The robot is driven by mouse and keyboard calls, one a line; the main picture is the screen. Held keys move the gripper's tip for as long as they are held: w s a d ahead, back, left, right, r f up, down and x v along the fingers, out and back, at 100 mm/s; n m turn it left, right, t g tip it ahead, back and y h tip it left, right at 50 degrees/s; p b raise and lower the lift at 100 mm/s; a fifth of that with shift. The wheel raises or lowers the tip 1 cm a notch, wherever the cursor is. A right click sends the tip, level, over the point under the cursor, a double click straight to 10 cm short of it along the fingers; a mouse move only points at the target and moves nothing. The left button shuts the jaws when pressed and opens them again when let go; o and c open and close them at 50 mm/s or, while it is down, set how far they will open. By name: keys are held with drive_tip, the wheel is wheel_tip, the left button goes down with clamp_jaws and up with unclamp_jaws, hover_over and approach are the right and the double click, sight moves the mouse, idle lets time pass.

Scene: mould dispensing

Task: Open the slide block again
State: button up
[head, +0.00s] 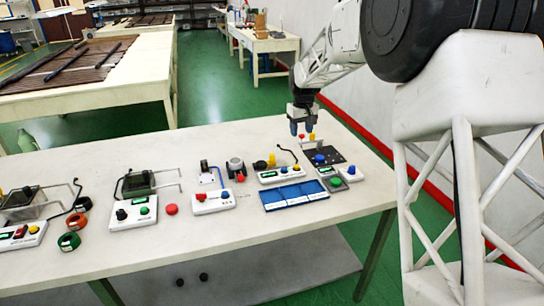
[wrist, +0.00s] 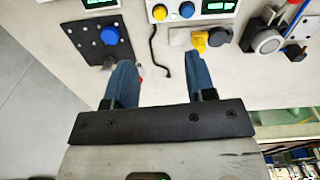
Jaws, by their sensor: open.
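My gripper (head: 303,125) is open above the far right part of the white table. Its two blue fingers also show in the wrist view (wrist: 158,68), apart, with nothing held between them. A dark plate (head: 337,154) with a blue knob (head: 319,159) lies just in front of the gripper. The plate (wrist: 80,28) and knob (wrist: 109,36) are at upper left in the wrist view, by a grey metal piece. Small red (head: 301,138) and yellow (head: 312,137) tips show under the fingers. A red bit is partly hidden behind the left finger. I cannot tell which part is the slide block.
A black bent rod (wrist: 159,50) lies between the fingers' lines. White control boxes (head: 282,174), a blue tray (head: 294,196) and a grey cylinder (head: 236,166) stand nearby. The table (head: 250,240) is clear along its front.

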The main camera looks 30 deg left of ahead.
drive_tip(key=n, duration=0.2)
hover_over(272, 154)
wheel_tip(272, 154, down, 8)
drive_tip(key=shift+s+f, duration=0.1)
drive_tip(key=shift+s, duration=0.05)
drive_tip(key=shift+f, duration=3.85)
clamp_jaws()
